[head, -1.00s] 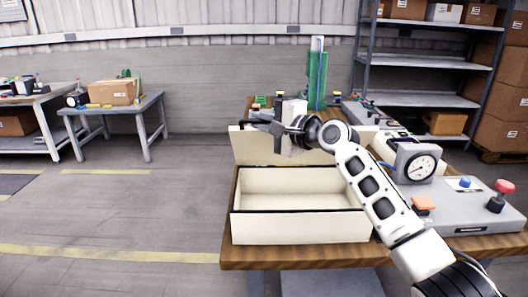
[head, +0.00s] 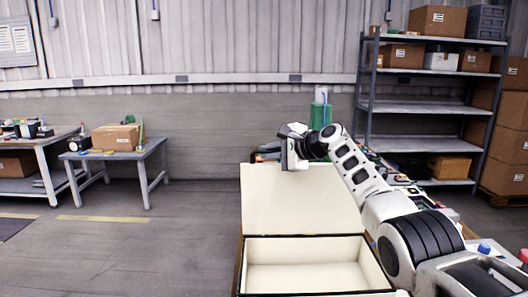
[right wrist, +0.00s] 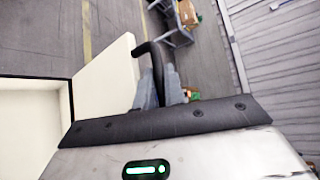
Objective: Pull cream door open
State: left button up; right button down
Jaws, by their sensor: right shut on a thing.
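The cream door (head: 298,205) stands up as a flat panel at the back of an open cream box (head: 310,245). Its face shows above the box's dark rim. My right gripper (head: 290,150) is at the door's top edge, left of its middle. In the right wrist view the door (right wrist: 108,75) lies left of the gripper fingers (right wrist: 160,88). The fingers are shut on a black curved handle (right wrist: 150,50) beside the door's edge. Their tips partly hide the grip. My left gripper is in neither current view.
A green stand (head: 320,115) is behind the door. A grey shelf (head: 420,105) with cardboard boxes stands at the back right. A small table (head: 115,155) with a carton is at the left. Floor left of the box is clear.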

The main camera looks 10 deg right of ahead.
jog(key=shift+w, duration=0.15)
pick_arm(q)
jog(key=shift+s+d+f, duration=0.1)
jog(key=shift+s+f, duration=0.05)
pick_arm(e)
jog(key=shift+f, duration=0.1)
jog(key=c, duration=1.5)
grip_release()
pick_arm(q)
jog(key=shift+f, duration=0.1)
pick_arm(e)
jog(key=shift+d, duration=0.15)
jog(key=shift+s+d, duration=0.1)
jog(key=shift+s, duration=0.15)
pick_arm(q)
jog(key=shift+d+f+b, duration=0.35)
jog(key=shift+f+b, duration=0.45)
jog(key=shift+b, duration=1.25)
pick_arm(e)
jog(key=shift+r+v, duration=0.2)
jog(key=shift+v, duration=3.7)
jog(key=shift+r+v, duration=0.2)
jog(key=shift+v, duration=3.7)
